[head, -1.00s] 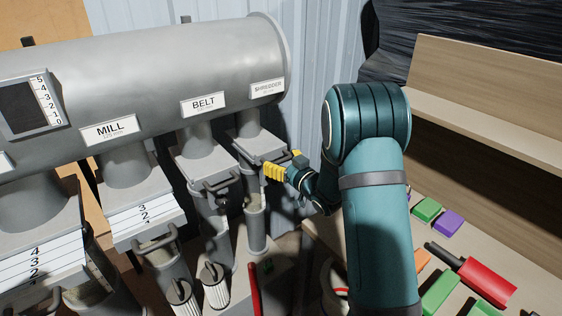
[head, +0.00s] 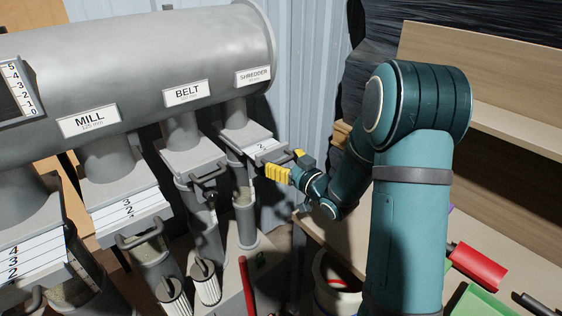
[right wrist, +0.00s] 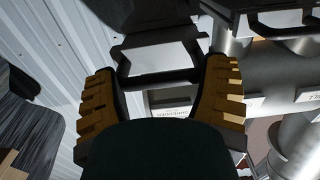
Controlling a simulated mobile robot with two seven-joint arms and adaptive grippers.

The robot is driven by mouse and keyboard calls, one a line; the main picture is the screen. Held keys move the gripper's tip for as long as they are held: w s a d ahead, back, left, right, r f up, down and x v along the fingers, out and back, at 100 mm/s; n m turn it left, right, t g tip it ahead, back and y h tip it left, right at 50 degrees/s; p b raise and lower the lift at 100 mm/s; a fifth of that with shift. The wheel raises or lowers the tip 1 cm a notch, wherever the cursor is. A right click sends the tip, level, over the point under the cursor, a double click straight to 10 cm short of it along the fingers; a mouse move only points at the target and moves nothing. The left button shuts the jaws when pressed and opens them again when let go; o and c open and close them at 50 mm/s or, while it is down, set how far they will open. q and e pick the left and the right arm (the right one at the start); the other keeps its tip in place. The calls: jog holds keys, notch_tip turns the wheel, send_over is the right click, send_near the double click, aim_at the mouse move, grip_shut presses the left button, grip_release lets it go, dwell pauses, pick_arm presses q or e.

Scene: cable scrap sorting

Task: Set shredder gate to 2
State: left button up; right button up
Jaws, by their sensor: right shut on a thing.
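The shredder gate (head: 260,147) is a pale slide plate under the pipe labelled SHREDDER (head: 253,76). It is drawn partly out of its housing, and a numeral 2 shows on it. My right gripper (head: 281,163), with yellow ribbed fingers, is shut on the gate's handle at the plate's front end. In the right wrist view, the dark handle bar (right wrist: 160,78) runs between the two fingers. The fingers partly hide the handle in the head view. My left gripper is not in view.
The belt gate (head: 208,168) is to the left, with no numerals showing. The mill gate (head: 130,212) is drawn out, showing 3 and 2. A red bar (head: 246,285) stands below. A bench with a red block (head: 476,266) lies at right.

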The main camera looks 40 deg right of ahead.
jog(key=shift+r, duration=0.15)
jog(key=o, duration=1.2)
jog(key=s, duration=1.2)
jog(key=shift+d, duration=0.45)
